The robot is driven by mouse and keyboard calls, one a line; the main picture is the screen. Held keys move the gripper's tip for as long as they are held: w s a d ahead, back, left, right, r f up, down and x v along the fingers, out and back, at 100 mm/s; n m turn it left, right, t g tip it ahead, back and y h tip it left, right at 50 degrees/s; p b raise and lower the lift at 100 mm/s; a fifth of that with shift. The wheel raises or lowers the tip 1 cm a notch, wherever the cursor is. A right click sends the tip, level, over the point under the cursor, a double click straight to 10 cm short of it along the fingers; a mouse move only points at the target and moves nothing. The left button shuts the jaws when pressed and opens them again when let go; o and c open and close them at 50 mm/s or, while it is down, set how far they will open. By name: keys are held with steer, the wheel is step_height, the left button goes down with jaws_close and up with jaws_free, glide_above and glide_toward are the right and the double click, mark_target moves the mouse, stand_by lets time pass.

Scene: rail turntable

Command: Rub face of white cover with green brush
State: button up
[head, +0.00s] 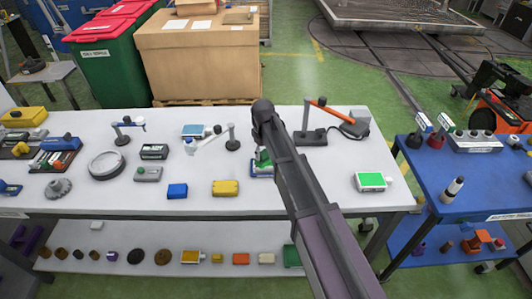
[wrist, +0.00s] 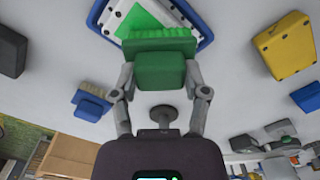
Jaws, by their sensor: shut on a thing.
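My gripper (wrist: 160,85) is shut on the green brush (wrist: 158,62), whose pale green bristles (wrist: 158,32) point away from the palm. In the head view the brush (head: 263,157) is partly hidden by my arm. Just beyond the bristles in the wrist view lies a white cover (wrist: 116,20) with a green panel on its face, set in a blue tray (wrist: 203,12). The bristles overlap the cover's near edge in that view; I cannot tell whether they touch it. In the head view the blue tray (head: 260,175) is mostly hidden by my arm.
A white box with a green top (head: 371,181) stands on the white table (head: 320,205) at right. A yellow block (head: 225,187) and a blue block (head: 177,190) lie left of my arm.

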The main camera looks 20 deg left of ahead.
steer(key=shift+s+a, duration=0.2)
steer(key=shift+a, duration=0.55)
steer(key=shift+s+a, duration=0.2)
steer(key=shift+a, duration=0.55)
steer(key=shift+r, duration=0.1)
steer(key=shift+r+p, duration=3)
steer(key=shift+p, duration=0.1)
steer(key=shift+r+p, duration=1.5)
steer(key=shift+f, duration=0.1)
